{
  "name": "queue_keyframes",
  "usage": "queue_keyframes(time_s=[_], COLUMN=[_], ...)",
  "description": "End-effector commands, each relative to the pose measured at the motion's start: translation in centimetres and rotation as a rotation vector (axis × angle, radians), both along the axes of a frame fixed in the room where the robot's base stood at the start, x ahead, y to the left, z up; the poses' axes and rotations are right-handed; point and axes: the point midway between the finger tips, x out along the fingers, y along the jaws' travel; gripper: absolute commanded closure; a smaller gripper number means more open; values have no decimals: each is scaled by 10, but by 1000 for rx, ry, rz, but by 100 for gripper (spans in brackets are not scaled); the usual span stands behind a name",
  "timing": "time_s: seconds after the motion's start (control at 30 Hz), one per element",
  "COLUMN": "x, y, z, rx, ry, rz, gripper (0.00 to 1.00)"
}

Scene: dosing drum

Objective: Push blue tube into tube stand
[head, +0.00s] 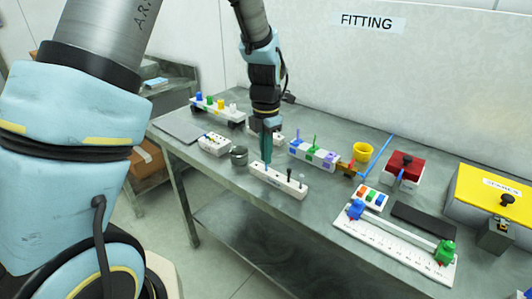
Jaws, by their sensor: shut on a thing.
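The white tube stand (279,184) is a long low block near the front edge of the table. One dark upright piece and one pale upright piece stand in its right half. My gripper (267,153) points straight down over the left part of the stand. It is shut on a narrow bluish thing, seemingly the blue tube (268,163), upright with its lower end at the stand's top. The fingers hide most of the tube. I cannot tell how deep it sits in a hole.
A dark round pot (239,156) and a white socket block (214,144) stand left of the stand. A white block with purple, blue and green parts (312,154) is behind right. A white ruled board (395,245) lies farther right. Bare table shows between them.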

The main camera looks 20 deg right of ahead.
Motion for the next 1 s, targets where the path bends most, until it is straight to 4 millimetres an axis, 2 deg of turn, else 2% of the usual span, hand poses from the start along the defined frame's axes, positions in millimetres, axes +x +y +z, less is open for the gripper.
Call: queue_keyframes(time_s=[0.7, 0.73, 1.0], x=[0, 0, 0], y=[0, 0, 0], z=[-13, -13, -13], rx=[1, 1, 0], ry=[0, 0, 0], rz=[0, 0, 0], gripper=[100, 90, 60])
